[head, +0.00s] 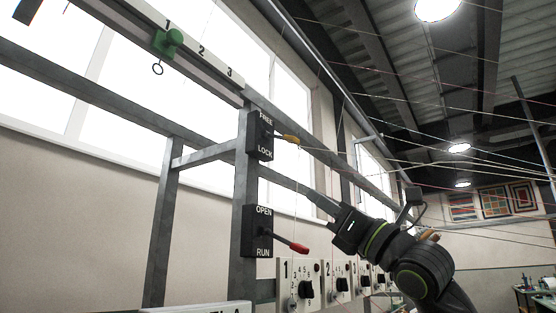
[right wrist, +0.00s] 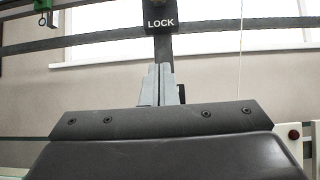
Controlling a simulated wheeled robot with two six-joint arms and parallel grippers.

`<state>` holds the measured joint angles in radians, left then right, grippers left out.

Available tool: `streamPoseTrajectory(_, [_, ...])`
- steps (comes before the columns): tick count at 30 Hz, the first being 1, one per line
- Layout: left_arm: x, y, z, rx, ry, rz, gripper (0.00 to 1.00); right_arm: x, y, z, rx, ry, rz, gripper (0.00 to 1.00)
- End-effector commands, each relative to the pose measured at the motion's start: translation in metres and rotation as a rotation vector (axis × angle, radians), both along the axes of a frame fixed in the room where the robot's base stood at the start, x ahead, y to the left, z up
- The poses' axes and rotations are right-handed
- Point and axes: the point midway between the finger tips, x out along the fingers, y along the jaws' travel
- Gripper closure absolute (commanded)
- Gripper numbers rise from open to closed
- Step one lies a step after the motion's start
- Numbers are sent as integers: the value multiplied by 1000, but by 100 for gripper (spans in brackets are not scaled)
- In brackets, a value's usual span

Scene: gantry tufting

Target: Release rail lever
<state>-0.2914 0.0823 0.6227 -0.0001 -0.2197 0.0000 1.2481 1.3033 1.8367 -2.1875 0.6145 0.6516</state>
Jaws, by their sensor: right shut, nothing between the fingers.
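The rail lever box (head: 260,136) is black, labelled FREE at the top and LOCK at the bottom, fixed to a grey upright post. My left gripper is not in view.
Below is a second black box (head: 257,232) labelled OPEN and RUN, with a red-handled lever (head: 299,247). Numbered dial panels (head: 306,290) line the bottom. A green clamp (head: 167,42) with a ring sits on the numbered rail (head: 215,58). Thin yarns cross the right side.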

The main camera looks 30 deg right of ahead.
Motion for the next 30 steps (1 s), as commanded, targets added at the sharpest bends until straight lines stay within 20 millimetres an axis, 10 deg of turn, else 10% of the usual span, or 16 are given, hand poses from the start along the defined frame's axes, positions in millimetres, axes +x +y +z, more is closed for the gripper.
streamPoseTrajectory(14, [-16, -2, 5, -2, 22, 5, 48, 2, -1, 7, 2, -2, -9, 100])
streamPoseTrajectory(30, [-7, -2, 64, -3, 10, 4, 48, 49, 19, 51, 4, 0, -6, 100])
